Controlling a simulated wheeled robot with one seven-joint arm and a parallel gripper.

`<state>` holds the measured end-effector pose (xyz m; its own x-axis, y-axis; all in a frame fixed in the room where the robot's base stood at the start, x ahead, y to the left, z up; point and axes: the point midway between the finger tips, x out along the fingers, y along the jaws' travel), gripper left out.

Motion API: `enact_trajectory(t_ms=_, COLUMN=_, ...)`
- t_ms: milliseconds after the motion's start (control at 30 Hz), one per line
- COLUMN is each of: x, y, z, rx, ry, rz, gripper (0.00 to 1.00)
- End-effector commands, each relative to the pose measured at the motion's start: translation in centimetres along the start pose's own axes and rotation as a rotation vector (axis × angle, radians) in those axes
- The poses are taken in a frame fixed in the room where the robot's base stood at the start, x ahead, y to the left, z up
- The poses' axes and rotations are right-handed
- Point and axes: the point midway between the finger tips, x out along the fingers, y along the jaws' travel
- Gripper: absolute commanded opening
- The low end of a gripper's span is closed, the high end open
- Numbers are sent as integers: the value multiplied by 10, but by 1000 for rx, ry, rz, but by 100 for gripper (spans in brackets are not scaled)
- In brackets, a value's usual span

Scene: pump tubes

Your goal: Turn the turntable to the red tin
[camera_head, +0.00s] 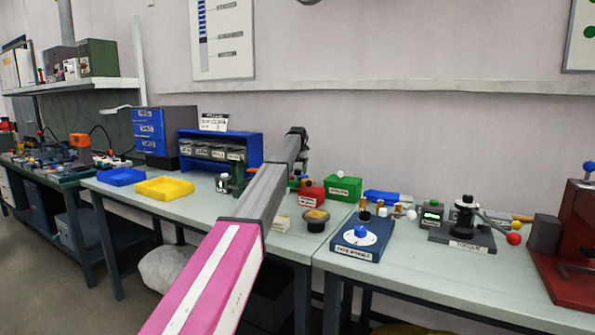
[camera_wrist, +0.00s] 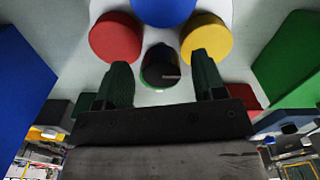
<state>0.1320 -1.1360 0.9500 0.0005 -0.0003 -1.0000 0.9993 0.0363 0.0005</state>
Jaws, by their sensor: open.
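My gripper (camera_head: 299,160) is at the end of the arm, reaching over the back of the middle bench. In the wrist view its fingers (camera_wrist: 163,72) are open, one on each side of a short dark round piece; I cannot tell if they touch it. Red (camera_wrist: 115,38), blue (camera_wrist: 163,8) and yellow (camera_wrist: 206,38) round pieces lie just beyond it, seemingly parts of the turntable. In the head view my arm hides most of this. A red labelled box (camera_head: 312,197), likely the red tin, stands just right of the gripper.
A green box (camera_head: 343,188) stands right of the red one. A dark pot (camera_head: 316,220) and a blue dial box (camera_head: 360,237) stand nearer. Left are a blue rack (camera_head: 250,149), a yellow tray (camera_head: 165,195) and a blue tray (camera_head: 120,178).

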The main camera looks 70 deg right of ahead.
Motion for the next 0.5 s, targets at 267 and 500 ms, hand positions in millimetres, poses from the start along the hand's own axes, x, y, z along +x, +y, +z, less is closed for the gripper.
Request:
enact_trajectory(t_ms=267, x=-21, y=0, z=0, rx=0, ry=-1, rz=0, gripper=63)
enact_trajectory(t_ms=500, x=-63, y=0, z=1, rx=0, ry=-2, rz=0, gripper=63)
